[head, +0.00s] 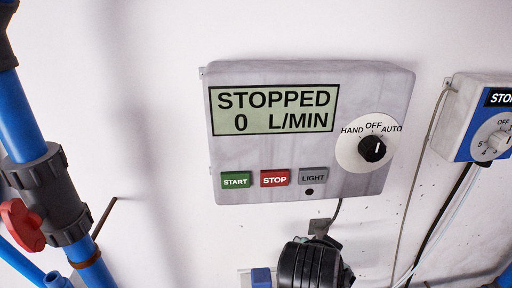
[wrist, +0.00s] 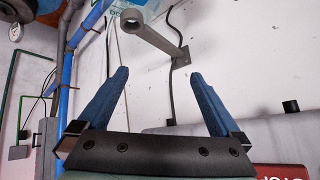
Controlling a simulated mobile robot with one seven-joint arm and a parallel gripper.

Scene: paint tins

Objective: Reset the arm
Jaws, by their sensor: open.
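My gripper (wrist: 158,73) shows in the wrist view with its two blue fingers spread wide apart. Nothing is between the fingers. It points toward a pale wall and a grey bar with a ring end (wrist: 140,26), which stands out beyond the fingertips. The gripper does not show in the head view. There, a grey control panel (head: 230,155) hangs on the wall. Its display (head: 275,110) reads STOPPED, 0 L/MIN. Its black knob (head: 372,148) sits under the labels HAND, OFF and AUTO.
Blue pipes with a red-handled valve (head: 22,222) stand at the left. A second, blue-edged box (head: 465,115) is at the right. A black rounded part (head: 312,262) lies below the panel. In the wrist view, a red lettered surface (wrist: 285,171) is at the lower right.

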